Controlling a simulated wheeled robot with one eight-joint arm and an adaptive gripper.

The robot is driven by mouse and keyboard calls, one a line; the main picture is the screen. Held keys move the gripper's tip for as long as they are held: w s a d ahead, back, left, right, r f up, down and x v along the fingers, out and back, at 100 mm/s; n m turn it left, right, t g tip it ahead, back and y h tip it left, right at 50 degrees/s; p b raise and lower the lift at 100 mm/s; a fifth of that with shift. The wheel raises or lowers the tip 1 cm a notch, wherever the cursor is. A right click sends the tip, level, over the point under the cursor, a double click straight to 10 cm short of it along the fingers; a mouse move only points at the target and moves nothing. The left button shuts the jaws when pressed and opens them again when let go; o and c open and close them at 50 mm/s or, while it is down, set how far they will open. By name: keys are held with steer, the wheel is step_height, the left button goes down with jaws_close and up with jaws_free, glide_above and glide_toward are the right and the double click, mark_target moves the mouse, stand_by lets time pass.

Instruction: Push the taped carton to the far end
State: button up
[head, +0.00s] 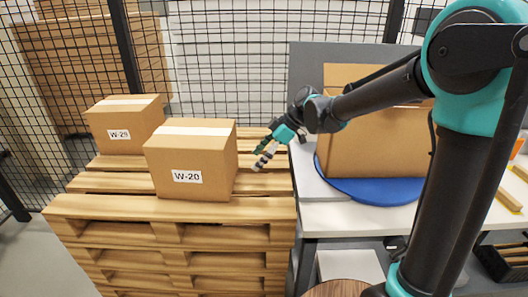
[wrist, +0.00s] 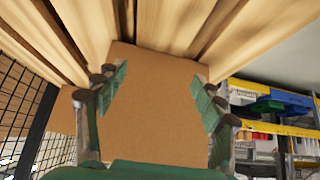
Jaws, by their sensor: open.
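A brown carton labelled W-20 (head: 190,160) stands upright on the wooden pallet stack (head: 170,208), with a pale tape strip along its top. A second taped carton labelled W-29 (head: 126,125) stands behind it to the left. My gripper (head: 262,160) is just to the right of the W-20 carton, low over the pallet slats. It is open, and a gap to the carton shows in the head view. In the wrist view the carton's plain side (wrist: 158,100) fills the space between the spread fingers (wrist: 160,95). Contact cannot be told there.
A larger brown carton (head: 375,140) stands on a blue round plate (head: 345,187) on the white table (head: 370,215) at the right, partly hidden by my arm. A black mesh fence (head: 240,50) runs behind the pallet. Bare slats lie right of the W-20 carton.

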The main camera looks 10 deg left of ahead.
mark_target(234, 175)
steer(key=x, duration=0.5)
steer(key=shift+s+a, duration=0.15)
steer(key=shift+a, duration=0.3)
steer(key=shift+s+a+f, duration=0.1)
steer(key=shift+a, duration=0.35)
steer(key=shift+s+a+f, duration=0.1)
steer(key=shift+a, duration=0.3)
steer(key=shift+s+a, duration=0.4)
steer(key=shift+a, duration=1.3)
steer(key=shift+s+a, duration=0.4)
steer(key=shift+a, duration=1.25)
steer(key=shift+s+a, duration=0.45)
steer(key=shift+a, duration=1.25)
steer(key=shift+s+a, duration=0.4)
steer(key=shift+a, duration=1.25)
steer(key=shift+s+a, duration=0.4)
steer(key=shift+a, duration=1.3)
steer(key=shift+s+a, duration=0.45)
steer(key=shift+a, duration=1.2)
steer(key=shift+s+a, duration=0.4)
steer(key=shift+a, duration=1.3)
steer(key=shift+s+a, duration=0.4)
steer(key=shift+a, duration=1.25)
steer(key=shift+s+a, duration=0.45)
steer(key=shift+a, duration=1.25)
